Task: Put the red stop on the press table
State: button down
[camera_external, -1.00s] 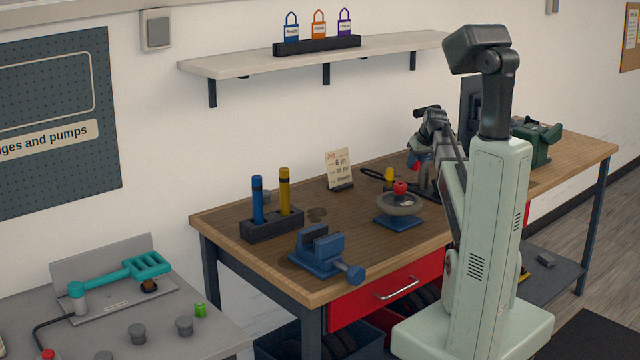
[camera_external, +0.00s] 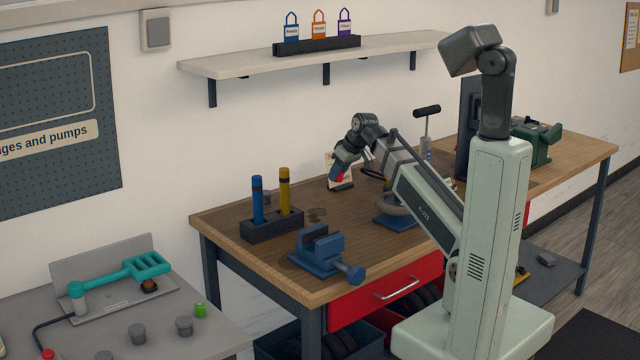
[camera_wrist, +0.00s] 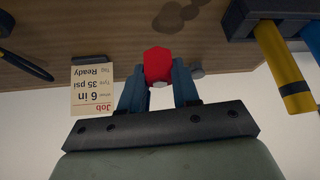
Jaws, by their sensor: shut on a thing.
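My gripper (camera_external: 343,172) is shut on the red stop (camera_wrist: 158,65). In the wrist view the stop is between the two blue-grey fingers, its near faces showing. In the external view the gripper is raised above the back of the wooden bench, in front of the job card, and a little red (camera_external: 338,176) shows at it. The grey table (camera_external: 190,342) at lower left, with a teal lever tool (camera_external: 120,277), seems to be the press table. Grey knobs (camera_external: 184,326), a green piece (camera_external: 200,310) and a red-topped piece (camera_external: 47,354) are on it.
The wooden bench (camera_external: 225,218) carries a block with blue and yellow handles (camera_external: 272,226), a blue vise (camera_external: 322,250) and a round wheel fixture partly behind my arm. A job card (camera_wrist: 92,90) stands at the back. A shelf (camera_external: 225,66) with padlocks is above.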

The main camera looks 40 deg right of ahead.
jog(key=s+a+n+y, duration=0.1)
jog(key=a+n, duration=0.1)
jog(key=a, duration=0.9)
jog(key=n+g+y, duration=0.4)
jog(key=n, duration=0.5)
send_over(213, 333)
jog(key=d, duration=0.2)
notch_tip(213, 333, down, 10)
jog(key=shift+s+a+f, duration=0.1)
jog(key=shift+s+f, duration=0.1)
jog(key=shift+f, duration=2.25)
jog(key=shift+s+a+f, duration=0.1)
jog(key=shift+s+f, duration=0.1)
jog(key=shift+f, duration=2.25)
jog(key=shift+f, duration=0.15)
jog(key=c, duration=0.8)
grip_release()
